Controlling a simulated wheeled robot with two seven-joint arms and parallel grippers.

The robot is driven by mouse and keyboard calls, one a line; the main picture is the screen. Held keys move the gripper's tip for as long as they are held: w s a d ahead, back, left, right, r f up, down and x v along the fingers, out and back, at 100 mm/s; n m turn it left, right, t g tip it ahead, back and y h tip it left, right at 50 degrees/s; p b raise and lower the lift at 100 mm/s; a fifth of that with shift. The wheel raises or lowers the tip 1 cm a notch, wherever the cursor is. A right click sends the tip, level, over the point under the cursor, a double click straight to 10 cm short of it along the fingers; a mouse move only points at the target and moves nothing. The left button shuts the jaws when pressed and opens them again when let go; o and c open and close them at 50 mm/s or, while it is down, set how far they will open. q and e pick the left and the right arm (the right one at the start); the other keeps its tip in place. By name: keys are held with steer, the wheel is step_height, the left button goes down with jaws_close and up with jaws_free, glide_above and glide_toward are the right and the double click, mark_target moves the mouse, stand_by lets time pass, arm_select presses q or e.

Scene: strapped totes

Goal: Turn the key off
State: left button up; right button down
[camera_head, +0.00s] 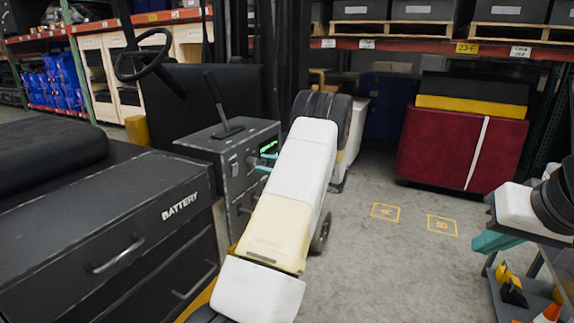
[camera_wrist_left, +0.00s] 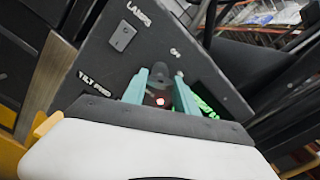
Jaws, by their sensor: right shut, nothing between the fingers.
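The dark key switch (camera_wrist_left: 159,74) sits on the grey control panel (camera_wrist_left: 105,55) in the left wrist view, below a small label that seems to read "On". A red light glows just below it. My left gripper (camera_wrist_left: 160,86) has its two teal fingers apart, one on each side of the key, with no clear contact. In the head view my left gripper (camera_head: 264,162) is at the panel's face, and my white forearm hides part of the panel. The key cannot be made out there. My right gripper (camera_head: 494,241) is shut and empty at the far right, away from the panel.
A green display (camera_head: 269,147) is beside the key and a lever (camera_head: 216,100) rises from the panel top. A steering wheel (camera_head: 144,55) is behind. The black battery box (camera_head: 110,235) fills the lower left. A cart (camera_head: 505,300) with cones is lower right; open floor lies between.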

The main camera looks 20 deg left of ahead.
arm_select(q)
jaws_close()
steer(key=shift+n, duration=0.3)
steer(key=n, duration=1.1)
steer(key=shift+f, duration=0.1)
stand_by(0.4)
steer(key=o, duration=1.1)
jaws_free()
